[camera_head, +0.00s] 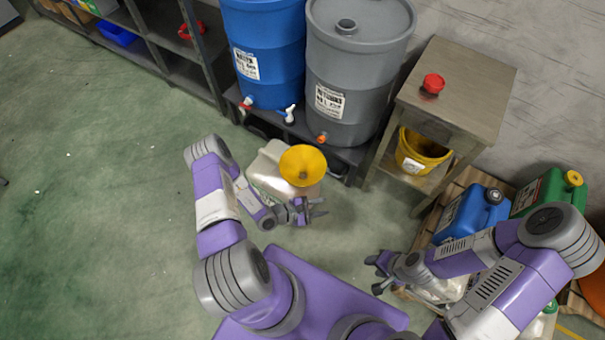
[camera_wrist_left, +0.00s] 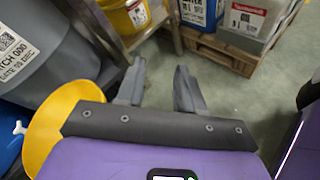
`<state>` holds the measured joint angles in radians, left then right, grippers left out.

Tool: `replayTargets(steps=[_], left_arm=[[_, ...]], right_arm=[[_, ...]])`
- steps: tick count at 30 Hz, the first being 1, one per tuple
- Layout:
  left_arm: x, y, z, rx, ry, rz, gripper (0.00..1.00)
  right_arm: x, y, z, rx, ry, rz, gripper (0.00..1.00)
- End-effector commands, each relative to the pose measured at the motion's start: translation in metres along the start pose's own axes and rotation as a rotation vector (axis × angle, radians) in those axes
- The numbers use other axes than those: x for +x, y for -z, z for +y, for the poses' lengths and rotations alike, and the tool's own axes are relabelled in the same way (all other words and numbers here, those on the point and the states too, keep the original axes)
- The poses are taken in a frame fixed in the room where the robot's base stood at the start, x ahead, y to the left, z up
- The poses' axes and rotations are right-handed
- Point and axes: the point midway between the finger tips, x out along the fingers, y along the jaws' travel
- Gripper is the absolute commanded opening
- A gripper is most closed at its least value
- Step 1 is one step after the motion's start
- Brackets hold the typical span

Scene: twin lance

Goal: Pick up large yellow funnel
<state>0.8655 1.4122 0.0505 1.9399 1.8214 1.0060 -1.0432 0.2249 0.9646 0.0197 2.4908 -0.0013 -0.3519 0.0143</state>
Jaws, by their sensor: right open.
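The large yellow funnel (camera_head: 303,165) is above a whitish jug (camera_head: 266,172) and overlaps its top right in the head view. Whether its spout is in the jug's mouth is hidden. My left gripper (camera_head: 318,207) is just below the funnel in the picture, beside the jug. In the left wrist view its fingers (camera_wrist_left: 160,88) are apart with nothing between them. The funnel (camera_wrist_left: 55,122) shows there to the left of the fingers, partly covered by the gripper body. My right gripper (camera_head: 374,274) is open and empty, lower right of the funnel.
A blue drum (camera_head: 265,45) and a grey drum (camera_head: 358,70) with taps stand behind the funnel. A small table (camera_head: 470,85) holds a red object (camera_head: 433,84), with a yellow bucket (camera_head: 421,152) below. Blue (camera_head: 470,214) and green cans stand right. Floor at left is clear.

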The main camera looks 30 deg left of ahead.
Motion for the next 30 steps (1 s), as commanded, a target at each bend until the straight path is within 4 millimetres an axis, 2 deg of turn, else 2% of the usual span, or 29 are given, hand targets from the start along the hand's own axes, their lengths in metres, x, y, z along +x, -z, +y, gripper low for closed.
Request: replayTargets(steps=[1,3,6,9,20,27,30], left_arm=[[-0.004,0.025,0.014,-0.010,-0.108,0.053,0.37],[-0.011,0.050,0.031,-0.010,-0.229,0.119,0.37],[-0.023,0.074,0.047,-0.003,-0.343,0.193,0.37],[-0.028,0.087,0.055,0.003,-0.397,0.232,0.37],[0.001,0.098,0.067,0.006,-0.408,0.241,0.37],[0.033,0.107,0.078,0.007,-0.408,0.239,0.37],[0.038,0.107,0.081,0.005,-0.407,0.240,0.37]], right_arm=[[0.005,0.000,0.002,0.000,0.000,0.000,0.43],[0.007,0.000,0.003,0.000,0.000,0.000,0.43],[0.009,0.001,0.003,0.000,0.000,0.000,0.43],[0.011,0.001,0.004,0.000,0.000,0.000,0.43],[0.026,0.001,0.010,0.000,0.000,0.000,0.43],[0.044,0.002,0.016,0.000,0.000,0.000,0.43],[0.045,0.002,0.017,0.000,0.000,0.000,0.43]])
